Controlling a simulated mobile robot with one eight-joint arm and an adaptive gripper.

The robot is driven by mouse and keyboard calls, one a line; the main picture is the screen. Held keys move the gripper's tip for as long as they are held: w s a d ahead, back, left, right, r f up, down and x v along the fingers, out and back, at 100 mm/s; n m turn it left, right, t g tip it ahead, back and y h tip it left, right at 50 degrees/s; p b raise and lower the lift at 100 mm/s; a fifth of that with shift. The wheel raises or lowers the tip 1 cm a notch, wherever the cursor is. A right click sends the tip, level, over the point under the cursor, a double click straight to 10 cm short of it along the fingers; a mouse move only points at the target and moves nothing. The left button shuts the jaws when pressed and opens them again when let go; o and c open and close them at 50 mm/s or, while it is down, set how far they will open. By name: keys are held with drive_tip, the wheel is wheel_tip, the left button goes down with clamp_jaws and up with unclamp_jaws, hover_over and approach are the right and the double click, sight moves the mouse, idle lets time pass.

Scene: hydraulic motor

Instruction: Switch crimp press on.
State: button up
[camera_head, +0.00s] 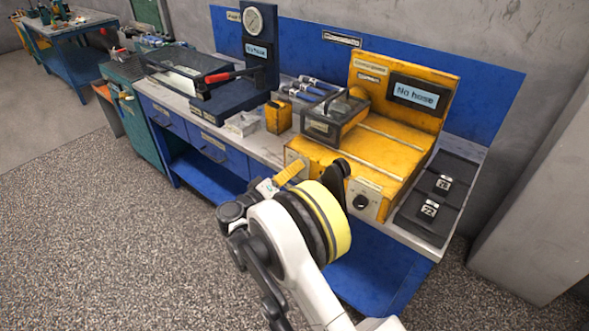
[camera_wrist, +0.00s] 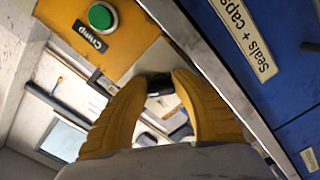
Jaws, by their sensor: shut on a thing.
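The yellow crimp press (camera_head: 350,150) stands on the bench with a display (camera_head: 415,93) that reads "No hose". A black knob (camera_head: 361,202) sits on a pale plate at its front right. In the wrist view, a green button (camera_wrist: 102,16) with a "Crimp" label (camera_wrist: 89,36) is on the yellow press face. My gripper (camera_head: 297,168) is at the front left of the press; its yellow fingers (camera_wrist: 162,84) show in the wrist view. They are shut on a small dark thing (camera_wrist: 160,82), mostly hidden, which I cannot identify for certain.
A black tray (camera_head: 437,197) with dies marked with numbers lies right of the press. A yellow container (camera_head: 278,116) and a red-handled device (camera_head: 225,76) stand left. A "Seals + caps" drawer (camera_wrist: 275,70) is below the bench edge.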

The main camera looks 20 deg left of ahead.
drive_tip(key=shift+m, duration=1.1)
drive_tip(key=o, duration=1.2)
drive_tip(key=v, duration=1.2)
drive_tip(key=shift+f, duration=0.1)
